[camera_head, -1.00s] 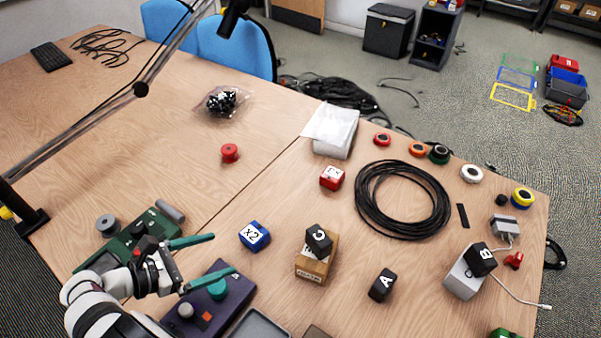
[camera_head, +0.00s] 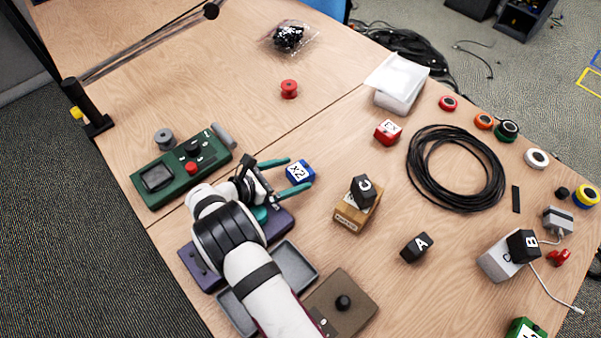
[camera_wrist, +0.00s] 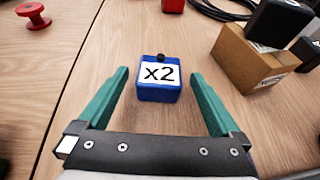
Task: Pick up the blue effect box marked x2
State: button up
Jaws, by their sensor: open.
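My gripper (camera_head: 300,174) has two green fingers, spread open and empty. In the wrist view my gripper (camera_wrist: 160,78) has a finger on each side of the box, with a gap on both sides. Whether the tips have come down to the box's height I cannot tell.
A cardboard box (camera_head: 349,213) with a black box (camera_head: 363,190) on top stands right of the blue box. A red box (camera_head: 387,132) and a black cable coil (camera_head: 455,168) lie farther off. A red spool (camera_head: 289,89) is behind. A green device (camera_head: 181,167) is at left.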

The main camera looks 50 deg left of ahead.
jog(key=c, duration=1.5)
